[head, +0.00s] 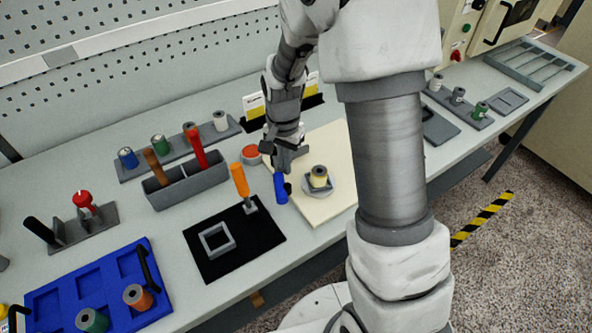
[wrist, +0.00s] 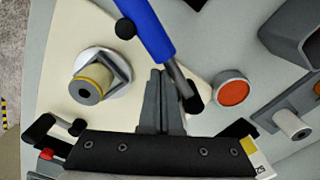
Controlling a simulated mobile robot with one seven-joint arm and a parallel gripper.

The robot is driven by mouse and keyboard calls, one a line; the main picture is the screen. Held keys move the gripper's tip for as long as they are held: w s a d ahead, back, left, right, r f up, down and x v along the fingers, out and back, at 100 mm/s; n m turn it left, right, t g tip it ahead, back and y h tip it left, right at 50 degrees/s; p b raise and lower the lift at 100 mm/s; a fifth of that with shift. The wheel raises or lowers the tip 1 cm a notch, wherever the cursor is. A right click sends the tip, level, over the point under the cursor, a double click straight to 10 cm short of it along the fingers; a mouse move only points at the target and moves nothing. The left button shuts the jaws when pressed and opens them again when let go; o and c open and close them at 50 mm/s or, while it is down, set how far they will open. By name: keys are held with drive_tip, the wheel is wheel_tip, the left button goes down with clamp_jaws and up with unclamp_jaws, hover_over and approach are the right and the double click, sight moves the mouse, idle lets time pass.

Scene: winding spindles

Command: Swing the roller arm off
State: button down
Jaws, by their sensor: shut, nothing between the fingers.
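The roller arm (head: 281,187) is a blue cylinder with a black knob, on the cream board (head: 327,212). In the wrist view the blue roller arm (wrist: 148,28) runs from the top edge down to a grey metal rod and a dark pivot end. A spool with a yellow band (head: 319,177) sits on a spindle to its right, apart from the roller; it also shows in the wrist view (wrist: 92,80). My gripper (head: 286,165) is shut and empty. Its fingertips (wrist: 160,75) are close beside the rod, on the spool's side; I cannot tell whether they touch.
A grey bin with screwdrivers (head: 187,188) and a black mat with an orange-handled tool (head: 240,180) lie to the left. A blue tray (head: 55,290) is at front left.

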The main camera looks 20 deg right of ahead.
sight(277, 168)
drive_tip(key=shift+s+a, duration=0.25)
drive_tip(key=shift+a, duration=0.25)
drive_tip(key=shift+s+a, duration=0.2)
drive_tip(key=shift+a, duration=0.3)
drive_tip(key=shift+s+a+f, duration=0.1)
drive_tip(key=r+p, duration=0.2)
drive_tip(key=r, duration=0.1)
drive_tip(key=r+p, duration=0.1)
drive_tip(key=shift+w+r, duration=0.3)
drive_tip(key=shift+s+a+r+p, duration=0.1)
drive_tip(key=shift+r+p, duration=0.2)
drive_tip(key=shift+r, duration=0.05)
drive_tip(key=shift+d+r+p, duration=0.35)
drive_tip(key=shift+r+p, duration=0.1)
drive_tip(key=shift+r, duration=0.05)
drive_tip(key=shift+d+r+p, duration=0.2)
drive_tip(key=shift+r+p, duration=0.15)
drive_tip(key=shift+r, duration=0.15)
drive_tip(key=shift+d+r+p, duration=0.15)
drive_tip(key=shift+r+p, duration=0.2)
drive_tip(key=shift+r, duration=0.1)
